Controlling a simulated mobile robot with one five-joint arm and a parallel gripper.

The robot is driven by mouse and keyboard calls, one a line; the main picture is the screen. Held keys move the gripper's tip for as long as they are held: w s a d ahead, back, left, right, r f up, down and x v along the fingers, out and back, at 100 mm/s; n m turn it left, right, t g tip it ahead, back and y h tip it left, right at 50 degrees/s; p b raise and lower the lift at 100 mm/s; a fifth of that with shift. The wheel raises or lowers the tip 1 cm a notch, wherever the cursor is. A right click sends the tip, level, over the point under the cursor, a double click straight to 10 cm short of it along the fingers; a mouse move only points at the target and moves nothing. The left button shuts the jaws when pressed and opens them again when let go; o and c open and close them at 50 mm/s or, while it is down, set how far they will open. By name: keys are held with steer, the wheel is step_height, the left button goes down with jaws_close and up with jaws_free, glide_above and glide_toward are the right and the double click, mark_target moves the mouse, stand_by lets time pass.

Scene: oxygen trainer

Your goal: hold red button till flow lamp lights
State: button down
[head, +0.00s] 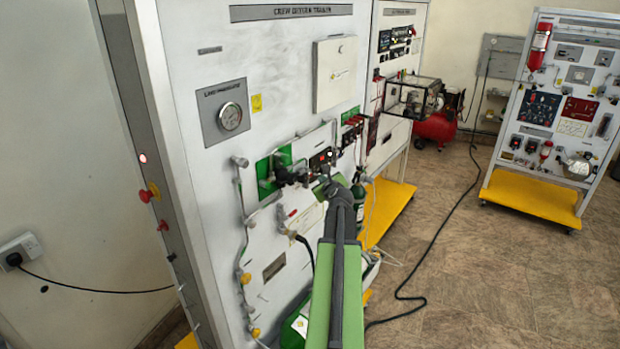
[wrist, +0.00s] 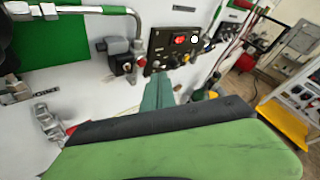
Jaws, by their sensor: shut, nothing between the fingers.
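The crew oxygen trainer panel (head: 270,60) stands upright before me. On it is a small black plate (head: 320,162), which also shows in the wrist view (wrist: 160,48). The plate carries a red button (wrist: 180,39) and, just right of it, a bright white round lamp (wrist: 194,38). The lamp also shows in the head view (head: 330,153). I cannot read their labels. My gripper (head: 326,186) is shut and empty, its tip just below the plate. In the wrist view the tip (wrist: 158,92) appears below the red button, and the button's face is uncovered.
A pipe and dark fittings (head: 288,172) on a green patch sit left of the plate. A line pressure gauge (head: 230,116) is higher left. A red knob (head: 146,195) is on the side face. Another trainer (head: 560,100) stands at the right, with open floor between.

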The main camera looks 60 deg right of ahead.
steer(key=s, duration=0.3)
steer(key=shift+s, duration=0.4)
stand_by(0.3)
